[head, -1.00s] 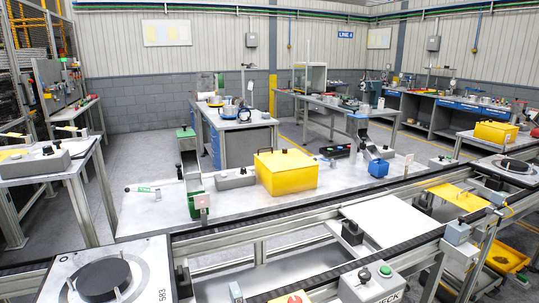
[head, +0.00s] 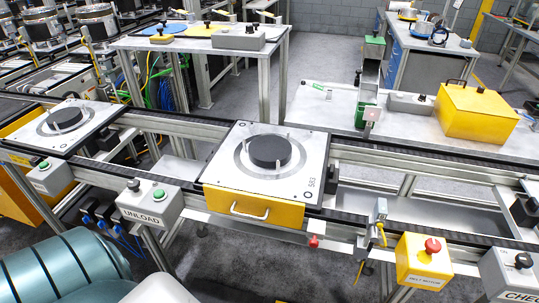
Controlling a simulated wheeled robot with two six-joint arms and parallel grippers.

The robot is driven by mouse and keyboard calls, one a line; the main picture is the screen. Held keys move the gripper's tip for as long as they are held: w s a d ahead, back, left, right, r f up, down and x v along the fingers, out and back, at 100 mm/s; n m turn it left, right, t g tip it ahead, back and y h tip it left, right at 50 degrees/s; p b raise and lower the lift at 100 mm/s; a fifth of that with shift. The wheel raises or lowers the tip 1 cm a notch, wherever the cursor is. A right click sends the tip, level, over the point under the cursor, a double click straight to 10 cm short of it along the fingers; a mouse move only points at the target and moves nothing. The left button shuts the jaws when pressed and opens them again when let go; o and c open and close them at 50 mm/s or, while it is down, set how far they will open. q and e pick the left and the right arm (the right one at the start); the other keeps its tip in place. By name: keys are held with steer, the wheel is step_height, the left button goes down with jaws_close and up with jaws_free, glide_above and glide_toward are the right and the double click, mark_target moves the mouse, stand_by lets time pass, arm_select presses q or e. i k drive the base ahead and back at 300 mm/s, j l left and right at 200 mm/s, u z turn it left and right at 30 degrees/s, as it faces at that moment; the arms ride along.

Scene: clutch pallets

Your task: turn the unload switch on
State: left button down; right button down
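The unload switch is a grey box (head: 149,207) labelled UNLOAD, fixed to the front rail of the conveyor, left of centre in the head view. It has a black knob (head: 133,185) at its left and a green round button or lamp (head: 158,195) at its right. The knob's exact turn is too small to tell. Neither of my grippers shows in the head view.
A pallet (head: 270,200) with a black disc (head: 270,152) sits on the conveyor right of the box; another pallet (head: 68,125) is further left. A yellow box with a red button (head: 432,246) and a grey CHECK box (head: 510,275) stand along the front rail.

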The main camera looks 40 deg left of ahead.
mark_target(134, 184)
steer(key=u, duration=2.15)
